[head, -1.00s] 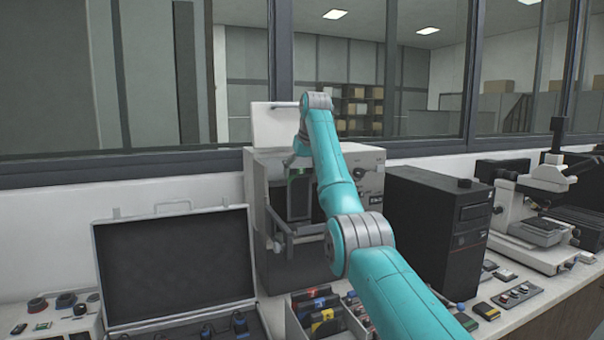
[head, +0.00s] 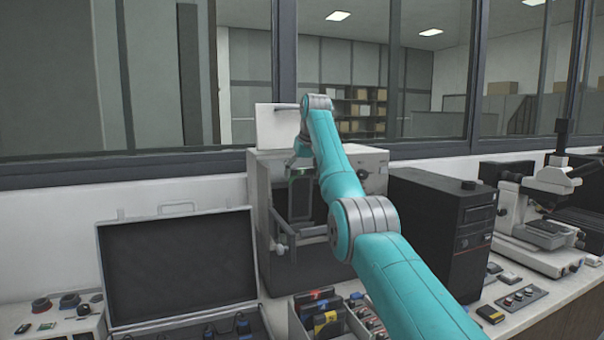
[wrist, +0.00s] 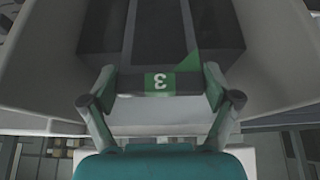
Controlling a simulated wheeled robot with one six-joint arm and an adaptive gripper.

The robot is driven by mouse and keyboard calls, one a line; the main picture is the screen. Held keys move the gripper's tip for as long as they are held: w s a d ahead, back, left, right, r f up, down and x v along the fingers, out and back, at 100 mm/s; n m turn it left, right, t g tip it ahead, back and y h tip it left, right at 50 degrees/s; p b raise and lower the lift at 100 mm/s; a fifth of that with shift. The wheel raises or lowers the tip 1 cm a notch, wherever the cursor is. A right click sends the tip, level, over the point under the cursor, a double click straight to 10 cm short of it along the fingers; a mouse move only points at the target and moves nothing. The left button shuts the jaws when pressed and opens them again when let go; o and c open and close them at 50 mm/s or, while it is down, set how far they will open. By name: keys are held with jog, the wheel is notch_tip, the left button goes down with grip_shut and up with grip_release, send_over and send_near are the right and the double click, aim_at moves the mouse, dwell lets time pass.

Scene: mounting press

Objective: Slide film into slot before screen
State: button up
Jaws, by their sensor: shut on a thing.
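My gripper (wrist: 160,88) is shut on a dark film piece (wrist: 160,35) with a green label end. The label bears a white figure 3, upside down in the wrist view, between the two fingers. In the head view my gripper (head: 301,164) is at the open front of a grey box-shaped machine (head: 375,170), with a green patch just under it. A dark upright panel shows below the green patch; I cannot tell where film ends and screen begins. The slot is not clearly visible, and I cannot tell how far in the film is.
An open black case (head: 178,262) stands left of the machine. A black computer tower (head: 440,230) stands close on its right, with a microscope (head: 545,215) beyond. A tray of several coloured cartridges (head: 325,318) is in front. A window (head: 390,80) runs behind.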

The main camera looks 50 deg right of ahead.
aim_at(301, 188)
jog(key=shift+f, duration=1.25)
jog(key=shift+f, duration=0.75)
jog(key=o, duration=0.9)
jog(key=shift+c, duration=0.2)
